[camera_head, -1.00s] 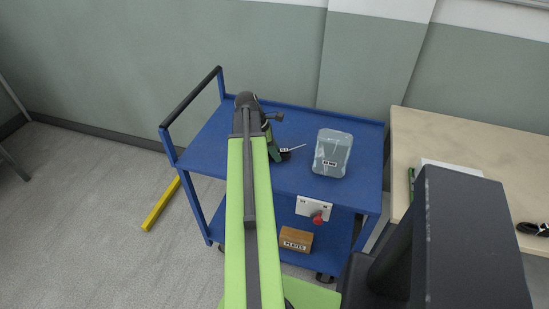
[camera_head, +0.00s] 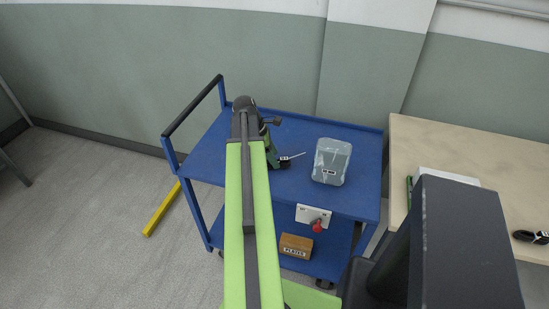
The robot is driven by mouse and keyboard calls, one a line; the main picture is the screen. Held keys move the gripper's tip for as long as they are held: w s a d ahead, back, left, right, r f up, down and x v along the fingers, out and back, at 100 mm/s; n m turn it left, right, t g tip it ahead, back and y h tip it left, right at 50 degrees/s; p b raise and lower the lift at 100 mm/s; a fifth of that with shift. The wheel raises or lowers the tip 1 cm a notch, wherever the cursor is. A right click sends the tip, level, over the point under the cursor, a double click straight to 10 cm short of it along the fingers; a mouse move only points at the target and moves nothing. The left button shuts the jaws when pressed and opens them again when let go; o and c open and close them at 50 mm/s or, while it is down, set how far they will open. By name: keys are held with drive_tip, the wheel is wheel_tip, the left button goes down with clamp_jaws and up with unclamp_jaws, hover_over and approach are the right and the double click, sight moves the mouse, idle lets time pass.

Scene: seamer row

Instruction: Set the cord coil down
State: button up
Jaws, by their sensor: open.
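My green arm reaches over the blue cart (camera_head: 335,203). My gripper (camera_head: 268,124) is at its far end, above the cart's top shelf near the back left. It is open, and the arm hides much of it. I cannot make out a cord coil for certain. A dark green and black item (camera_head: 273,158) shows just right of the arm on the top shelf, partly hidden, with a thin metal rod pointing right. I cannot tell whether the gripper touches it.
A clear lidded box (camera_head: 331,162) stands on the cart's top shelf at right. A wooden block (camera_head: 296,246) marked PLATES sits on the lower shelf. A beige table (camera_head: 450,150) stands right, with a black item (camera_head: 531,237).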

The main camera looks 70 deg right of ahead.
drive_tip(key=p+v, duration=0.7)
drive_tip(key=v, duration=0.3)
drive_tip(key=shift+p, duration=0.4)
drive_tip(key=w+a+f+m+t, duration=0.1)
drive_tip(key=w+a+m+t, duration=0.15)
drive_tip(key=w+a, duration=1.9)
drive_tip(key=w+a+m, duration=0.1)
drive_tip(key=w+a, duration=0.2)
drive_tip(key=a, duration=0.8)
drive_tip(key=w+a+t+y, duration=0.1)
drive_tip(key=w+a, duration=0.1)
drive_tip(key=a, duration=1)
drive_tip(key=w+a+m+y, duration=0.1)
drive_tip(key=w+a, duration=0.2)
drive_tip(key=a, duration=0.9)
drive_tip(key=shift+w+f+m+t, duration=0.35)
drive_tip(key=shift+f, duration=0.05)
drive_tip(key=shift+d, duration=0.1)
